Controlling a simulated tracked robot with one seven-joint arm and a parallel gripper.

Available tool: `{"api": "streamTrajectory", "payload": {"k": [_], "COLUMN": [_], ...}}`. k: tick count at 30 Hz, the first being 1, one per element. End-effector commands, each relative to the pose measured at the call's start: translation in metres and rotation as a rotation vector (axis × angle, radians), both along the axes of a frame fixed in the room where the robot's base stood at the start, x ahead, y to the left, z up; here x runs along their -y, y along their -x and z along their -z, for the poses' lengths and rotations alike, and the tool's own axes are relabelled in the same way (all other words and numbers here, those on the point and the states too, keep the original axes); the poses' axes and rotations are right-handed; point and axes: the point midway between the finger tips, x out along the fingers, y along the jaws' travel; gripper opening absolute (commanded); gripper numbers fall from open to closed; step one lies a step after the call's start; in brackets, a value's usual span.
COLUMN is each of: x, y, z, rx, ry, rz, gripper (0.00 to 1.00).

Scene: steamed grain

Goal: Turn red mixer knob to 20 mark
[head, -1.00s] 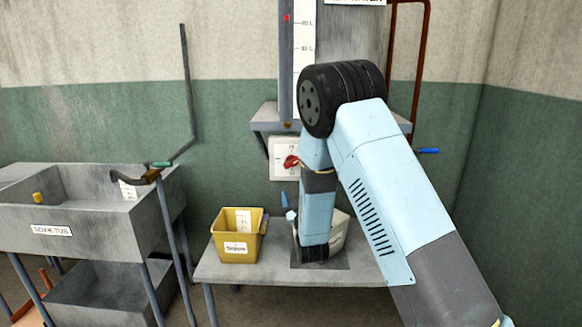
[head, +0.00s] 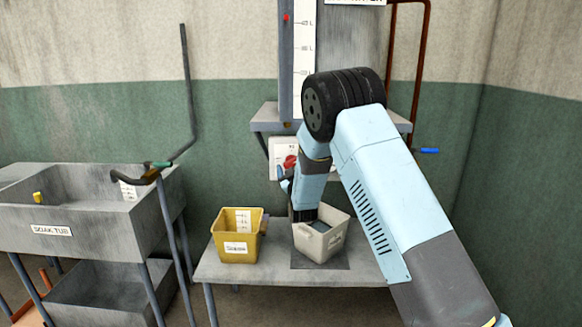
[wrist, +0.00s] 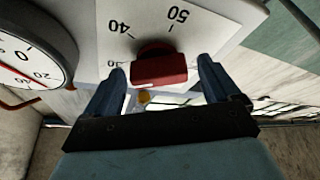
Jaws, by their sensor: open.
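The red mixer knob (head: 290,161) sits on a white dial plate (head: 276,149) on the wall. In the wrist view the knob (wrist: 159,70) is a red block on the white plate (wrist: 205,22), with the marks 40 and 50 printed beyond it and another mark partly hidden at its left. My gripper (wrist: 162,66) is open, with one blue finger on each side of the knob in the picture; I see no finger closed on it. In the head view my gripper (head: 284,179) is just below the knob, partly hidden by my wrist.
A round gauge (wrist: 30,50) with a red needle is left of the plate in the wrist view. Below my arm, a yellow bin (head: 238,250) and a whitish bin (head: 325,246) stand on a grey bench (head: 220,272). A grey shelf (head: 268,117) is above the plate.

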Motion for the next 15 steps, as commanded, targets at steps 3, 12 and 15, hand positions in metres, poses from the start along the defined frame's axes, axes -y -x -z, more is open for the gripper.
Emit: {"api": "streamTrajectory", "payload": {"k": [3, 12, 15], "x": [-0.0001, 0.0, -0.0001], "y": [-0.0013, -0.0011, -0.001], "z": [-0.0002, -0.0004, -0.0005], "rx": [-0.001, 0.0, 0.0], "ry": [0.0, 0.0, 0.0], "rz": [0.001, 0.0, 0.0], "gripper": [0.89, 0.77, 0.67]}}
